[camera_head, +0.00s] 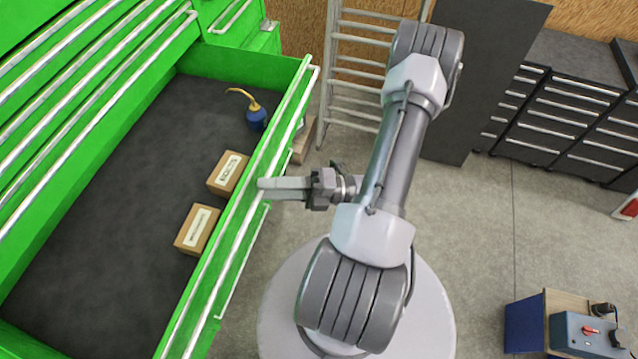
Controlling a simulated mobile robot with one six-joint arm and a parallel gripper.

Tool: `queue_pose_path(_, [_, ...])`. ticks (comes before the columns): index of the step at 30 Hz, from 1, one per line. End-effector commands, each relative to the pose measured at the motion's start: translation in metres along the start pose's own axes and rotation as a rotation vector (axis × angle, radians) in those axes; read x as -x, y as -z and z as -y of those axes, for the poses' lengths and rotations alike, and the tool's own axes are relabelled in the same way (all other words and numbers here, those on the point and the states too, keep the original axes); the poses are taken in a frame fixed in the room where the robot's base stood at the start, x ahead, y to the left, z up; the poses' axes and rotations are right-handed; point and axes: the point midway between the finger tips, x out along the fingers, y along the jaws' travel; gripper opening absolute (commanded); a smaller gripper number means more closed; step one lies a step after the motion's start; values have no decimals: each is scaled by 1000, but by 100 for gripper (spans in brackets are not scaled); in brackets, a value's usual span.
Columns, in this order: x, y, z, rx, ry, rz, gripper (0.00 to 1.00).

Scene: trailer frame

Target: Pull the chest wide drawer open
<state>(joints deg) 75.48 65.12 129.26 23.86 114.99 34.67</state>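The green chest's wide drawer (100,215) stands far out from the chest, its dark grey floor showing. Its front wall runs diagonally, with a long pale handle bar (222,275) along it. Inside are two cardboard boxes with white labels, one (229,173) near the middle of the front wall and one (198,229) lower down, and a blue oil can (257,117) with a brass spout towards the far end. My gripper (264,184) reaches from the right with its fingertips at the handle bar. Seen from above, the fingers overlap, so whether they grip the bar is hidden.
Closed drawers with long handles (100,75) rise at the left. A metal ladder (350,75) and dark panel stand behind my arm. Black drawer cabinets (570,115) line the back right. Concrete floor (480,240) is clear at the right.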

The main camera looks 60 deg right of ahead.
Motion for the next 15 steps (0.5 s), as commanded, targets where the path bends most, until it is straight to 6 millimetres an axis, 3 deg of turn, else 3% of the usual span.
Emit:
queue_pose_path(5, [40,-1,3,5,2,7,33])
queue_pose_path(12, [119,0,4,4,4,5,33])
queue_pose_path(15, [144,0,3,2,3,2,33])
